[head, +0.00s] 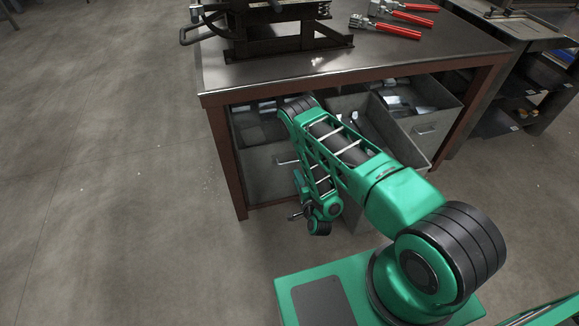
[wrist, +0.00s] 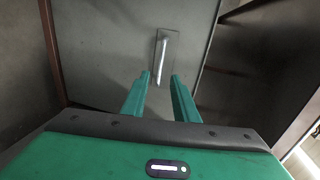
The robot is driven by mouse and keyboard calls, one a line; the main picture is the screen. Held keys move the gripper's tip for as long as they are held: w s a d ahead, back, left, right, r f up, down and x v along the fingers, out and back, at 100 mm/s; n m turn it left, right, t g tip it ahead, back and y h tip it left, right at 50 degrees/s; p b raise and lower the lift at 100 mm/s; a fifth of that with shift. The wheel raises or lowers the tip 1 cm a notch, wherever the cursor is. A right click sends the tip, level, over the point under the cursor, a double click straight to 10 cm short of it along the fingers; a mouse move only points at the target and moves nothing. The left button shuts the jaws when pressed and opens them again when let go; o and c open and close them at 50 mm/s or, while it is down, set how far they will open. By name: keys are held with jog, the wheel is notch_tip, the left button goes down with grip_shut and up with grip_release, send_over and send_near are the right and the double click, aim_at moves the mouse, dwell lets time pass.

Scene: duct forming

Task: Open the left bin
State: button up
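The left bin (head: 262,170) is a grey metal bin under the workbench, at its left end. Its front carries a small metal handle (head: 287,161). In the wrist view the bin front (wrist: 110,45) faces me, with the silver handle (wrist: 163,50) upright in that picture. My gripper (wrist: 159,76) is open, its two green fingers pointing at the front. The handle's near end shows between the fingertips; I cannot tell if they touch it. In the head view my gripper (head: 297,214) is low before the bin, partly hidden by my arm.
The middle bin (head: 362,101) stands out from under the bench, partly behind my arm. The right bin (head: 428,128) is beside it. The workbench (head: 375,66) holds a black machine (head: 275,30) and red-handled tools (head: 385,25). A bench leg (head: 226,160) borders the left bin. Floor at left is clear.

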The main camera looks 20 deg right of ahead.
jog(key=x, duration=1)
jog(key=shift+w, duration=0.2)
jog(key=shift+c, duration=0.7)
